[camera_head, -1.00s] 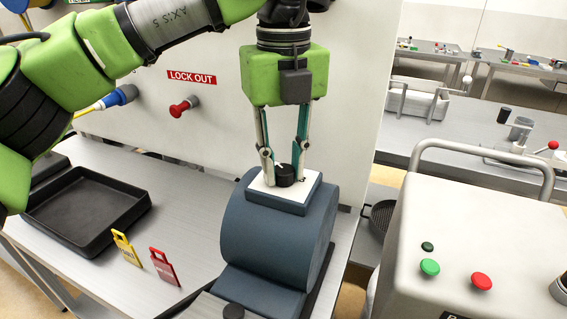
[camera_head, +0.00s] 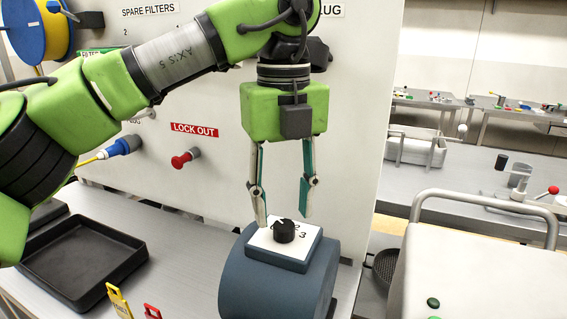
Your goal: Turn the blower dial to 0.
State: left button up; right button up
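The blower dial (camera_head: 284,231) is a small black knob on a white plate (camera_head: 262,242) with printed numbers; a 2 and a 3 show beside it. The plate sits on top of the blue-grey blower housing (camera_head: 262,285). My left gripper (camera_head: 284,222) points down from above, its two fingers apart. The fingertips are above and either side of the dial, with a gap around it, holding nothing. I cannot tell exactly where the dial points. My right gripper does not show.
A black tray (camera_head: 82,262) lies on the bench at left. A red knob (camera_head: 184,159) sticks out below the LOCK OUT sign. A grey handled cabinet (camera_head: 480,260) stands at right.

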aim_at(283, 224)
pick_arm(q)
notch_tip(283, 224, up, 9)
dwell(0.3)
jog(key=shift+r, duration=0.2)
